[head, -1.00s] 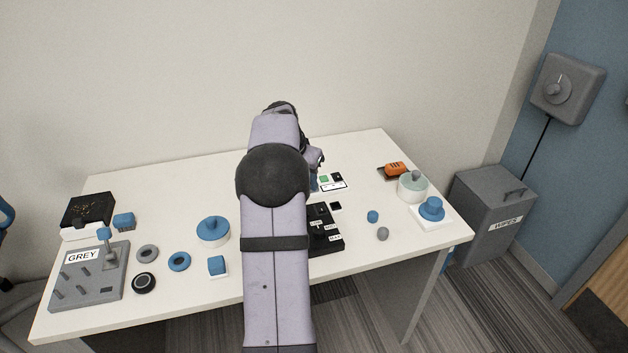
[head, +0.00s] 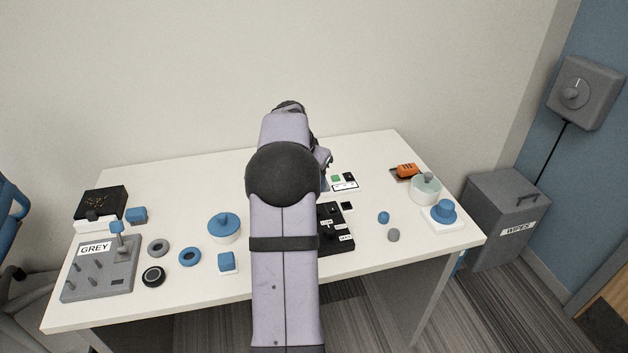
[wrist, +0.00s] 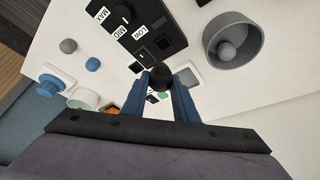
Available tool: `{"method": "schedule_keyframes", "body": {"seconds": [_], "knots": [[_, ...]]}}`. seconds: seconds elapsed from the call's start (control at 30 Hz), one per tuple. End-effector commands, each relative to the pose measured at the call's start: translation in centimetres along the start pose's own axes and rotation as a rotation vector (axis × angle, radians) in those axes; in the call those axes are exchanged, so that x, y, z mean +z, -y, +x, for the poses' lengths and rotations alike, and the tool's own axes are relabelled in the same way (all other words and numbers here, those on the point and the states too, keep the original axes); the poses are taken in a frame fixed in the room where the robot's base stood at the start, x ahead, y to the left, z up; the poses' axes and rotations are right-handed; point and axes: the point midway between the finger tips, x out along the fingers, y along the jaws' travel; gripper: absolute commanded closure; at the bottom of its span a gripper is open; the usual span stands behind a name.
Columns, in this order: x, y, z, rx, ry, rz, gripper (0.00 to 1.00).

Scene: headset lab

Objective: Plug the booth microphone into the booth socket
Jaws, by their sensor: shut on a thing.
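In the wrist view my gripper (wrist: 163,92) has its two blue fingers shut on a dark, round-headed thing (wrist: 158,76), which looks like the booth microphone. It is just beyond the near edge of a black panel (wrist: 172,22) marked LOW, MID and MAX. What is under the held thing is hidden. A small green square (wrist: 163,97) shows between the fingers; in the head view it sits beside a black square (head: 348,177) with a white label. I cannot tell which part is the booth socket. In the head view my arm hides most of the gripper.
A grey bowl (wrist: 233,42) with a ball stands right of the fingers in the wrist view. In the head view, a blue ball (head: 383,217), grey ball (head: 393,235), pale green pot (head: 426,190) and orange thing (head: 406,170) lie right. The GREY pegboard (head: 100,277) is left.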

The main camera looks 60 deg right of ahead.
Motion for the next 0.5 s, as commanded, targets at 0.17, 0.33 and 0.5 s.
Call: {"method": "schedule_keyframes", "body": {"seconds": [0.17,0.33,0.5], "knots": [[0.3,0.0,0.6,0.0,0.0,0.0,0.95],[0.7,0.0,1.6,0.0,0.0,0.0,0.95],[1.2,0.0,2.9,0.0,0.0,-0.001,0.95]]}}
